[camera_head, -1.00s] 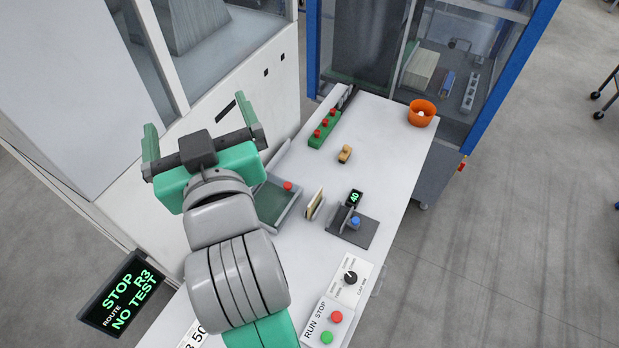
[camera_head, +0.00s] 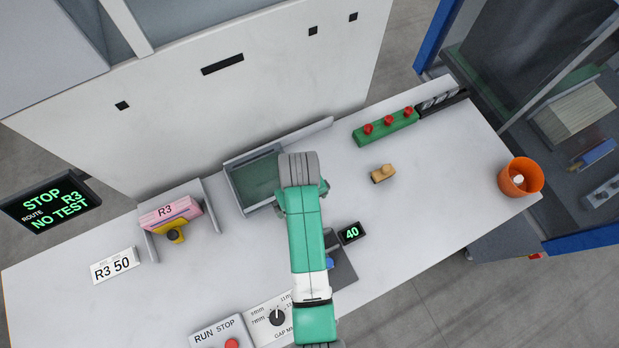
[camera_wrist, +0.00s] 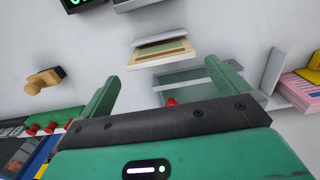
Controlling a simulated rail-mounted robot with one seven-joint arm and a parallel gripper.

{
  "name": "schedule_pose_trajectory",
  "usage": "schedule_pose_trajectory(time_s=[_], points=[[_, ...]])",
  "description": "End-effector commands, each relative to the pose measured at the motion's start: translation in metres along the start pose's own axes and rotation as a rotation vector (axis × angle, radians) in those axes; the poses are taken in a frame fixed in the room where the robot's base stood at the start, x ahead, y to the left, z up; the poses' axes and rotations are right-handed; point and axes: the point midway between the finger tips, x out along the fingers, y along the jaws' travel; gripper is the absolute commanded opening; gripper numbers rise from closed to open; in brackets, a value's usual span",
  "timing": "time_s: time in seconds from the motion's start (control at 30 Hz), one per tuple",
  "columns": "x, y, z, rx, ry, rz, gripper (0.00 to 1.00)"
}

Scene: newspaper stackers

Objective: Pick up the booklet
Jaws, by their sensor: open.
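A thin cream booklet with a tan edge (camera_wrist: 162,52) stands beside a pale grey plate (camera_wrist: 160,40) in the wrist view. The arm hides it in the head view. My gripper (camera_wrist: 161,71) is open and empty, with its two green fingers spread wide. In the wrist view the booklet lies between and just beyond the fingertips, and looks apart from them. In the head view my gripper is hidden under my arm.
A green-floored tray (camera_head: 256,179) lies behind the arm. A pink R3 bundle (camera_head: 170,213) sits in a holder at left. A small "40" display (camera_head: 351,232) stands near the arm.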

Motion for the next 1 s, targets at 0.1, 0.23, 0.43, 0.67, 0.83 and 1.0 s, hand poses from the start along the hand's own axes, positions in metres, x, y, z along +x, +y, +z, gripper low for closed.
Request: schedule_pose_trajectory(time_s=[0.1,0.23,0.43,0.67,0.83,1.0], points=[[0.016,0.0,0.0,0.001,-0.001,0.0,1.0],[0.022,0.0,0.0,0.001,0.001,0.001,1.0],[0.055,-0.001,0.003,0.001,0.0,0.0,1.0],[0.073,-0.001,0.002,0.002,0.003,0.001,1.0],[0.073,-0.001,0.002,0.002,0.004,0.002,0.94],[0.073,-0.001,0.002,0.002,0.004,0.002,0.68]])
